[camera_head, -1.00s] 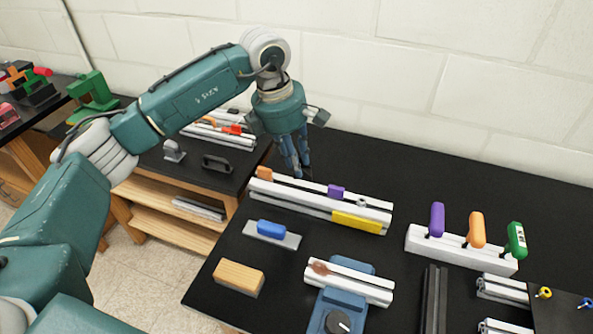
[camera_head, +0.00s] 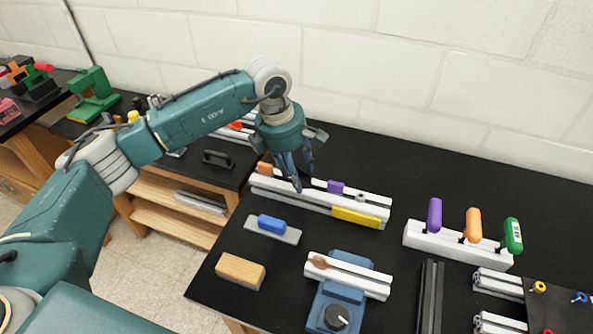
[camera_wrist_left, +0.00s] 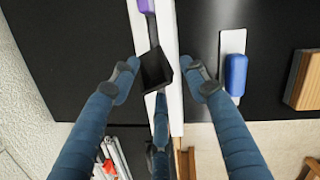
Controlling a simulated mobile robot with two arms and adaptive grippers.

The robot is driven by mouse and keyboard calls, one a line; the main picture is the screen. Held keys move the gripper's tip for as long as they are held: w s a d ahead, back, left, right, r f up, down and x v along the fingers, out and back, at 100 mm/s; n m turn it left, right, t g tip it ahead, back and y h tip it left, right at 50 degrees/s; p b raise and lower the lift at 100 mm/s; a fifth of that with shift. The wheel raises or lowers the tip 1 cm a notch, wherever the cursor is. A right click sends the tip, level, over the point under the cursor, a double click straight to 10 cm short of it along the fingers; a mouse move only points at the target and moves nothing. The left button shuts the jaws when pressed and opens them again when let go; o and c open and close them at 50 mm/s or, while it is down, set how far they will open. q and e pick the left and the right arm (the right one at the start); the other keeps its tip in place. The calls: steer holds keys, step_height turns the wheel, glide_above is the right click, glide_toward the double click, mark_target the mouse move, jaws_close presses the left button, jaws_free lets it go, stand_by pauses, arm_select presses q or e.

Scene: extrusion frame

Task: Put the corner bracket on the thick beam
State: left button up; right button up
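The corner bracket (camera_wrist_left: 156,69) is a small black angled piece. It shows in the left wrist view, tilted, between the fingertips of my left gripper (camera_wrist_left: 160,75). In the head view my left gripper (camera_head: 299,180) points down at the long white beam (camera_head: 318,202), which I take as the thick beam; the fingers hide the bracket there. The wrist view shows the same beam (camera_wrist_left: 171,30) passing behind the bracket. I cannot tell whether bracket and beam touch. An orange block (camera_head: 264,169), a purple block (camera_head: 335,187) and a yellow piece (camera_head: 356,217) are on it. My right gripper is not in view.
A blue-handled plate (camera_head: 272,229), a wooden block (camera_head: 240,271) and a blue vise (camera_head: 335,312) holding a white beam lie in front. A white holder (camera_head: 456,246) with coloured handles stands to the right. The black table is clear behind the beam.

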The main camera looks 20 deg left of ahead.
arm_select(q)
steer(key=shift+r, duration=0.3)
step_height(320, 180, up, 11)
steer(key=s+a+b, duration=0.1)
steer(key=a+b, duration=0.1)
steer(key=b, duration=0.2)
steer(key=shift+s+r, duration=0.2)
steer(key=shift+s, duration=0.1)
